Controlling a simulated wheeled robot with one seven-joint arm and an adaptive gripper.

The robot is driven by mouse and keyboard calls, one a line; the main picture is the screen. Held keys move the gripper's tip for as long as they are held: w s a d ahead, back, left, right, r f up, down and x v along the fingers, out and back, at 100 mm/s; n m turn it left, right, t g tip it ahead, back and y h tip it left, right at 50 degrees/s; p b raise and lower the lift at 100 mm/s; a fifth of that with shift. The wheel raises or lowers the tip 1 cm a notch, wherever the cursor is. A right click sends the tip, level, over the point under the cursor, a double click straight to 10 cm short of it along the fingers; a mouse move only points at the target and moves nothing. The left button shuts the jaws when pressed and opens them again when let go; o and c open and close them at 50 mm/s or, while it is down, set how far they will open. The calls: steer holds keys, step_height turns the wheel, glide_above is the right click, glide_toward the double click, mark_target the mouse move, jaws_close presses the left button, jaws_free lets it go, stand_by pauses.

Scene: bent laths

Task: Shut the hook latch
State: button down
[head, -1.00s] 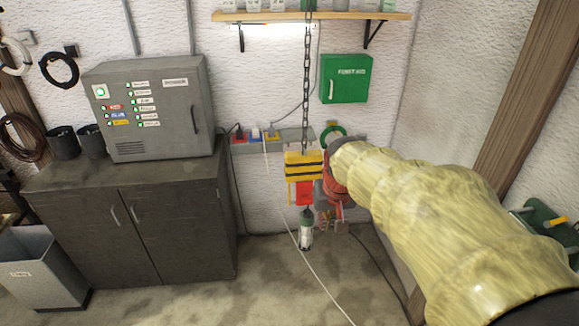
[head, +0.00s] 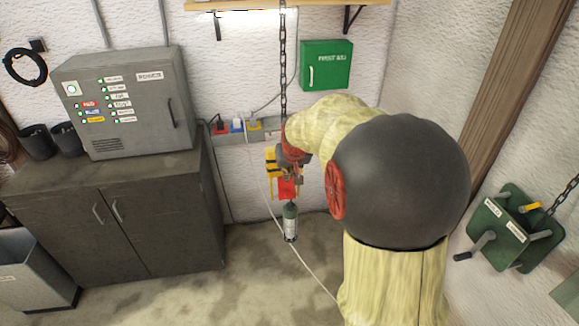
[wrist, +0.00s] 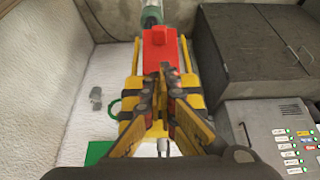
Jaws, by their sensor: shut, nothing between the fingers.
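A yellow-and-black hoist block (head: 270,163) hangs on a chain (head: 283,70) in the head view, partly behind my arm. A red part (head: 286,188) hangs under it, with a green-and-white cylinder (head: 290,222) below. In the wrist view the block (wrist: 196,100), the red part (wrist: 159,48) and the cylinder (wrist: 151,14) run up the middle. My gripper (wrist: 161,74) is shut and empty, its tips in front of the red part's edge; I cannot tell whether they touch. I cannot make out the hook latch separately.
A grey cabinet (head: 115,225) with a control box (head: 118,105) stands left. A green first-aid box (head: 326,65) is on the wall. A green winch with handles (head: 505,225) is at right. A pale cable (head: 262,175) runs down near the block.

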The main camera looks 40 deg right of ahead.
mark_target(287, 188)
step_height(287, 188, down, 4)
steer(key=shift+r, duration=0.1)
steer(key=shift+s+a+f, duration=0.15)
steer(key=shift+s+f, duration=0.1)
steer(key=shift+w+f, duration=0.1)
steer(key=shift+f, duration=0.25)
steer(key=shift+f, duration=0.1)
steer(key=b, duration=0.2)
steer(key=shift+f+t+b, duration=0.25)
steer(key=shift+t+b, duration=0.05)
steer(key=shift+b, duration=0.05)
steer(key=t+h+b, duration=0.1)
steer(key=b, duration=0.3)
steer(key=shift+f, duration=0.25)
steer(key=shift+b, duration=0.9)
steer(key=shift+r, duration=0.1)
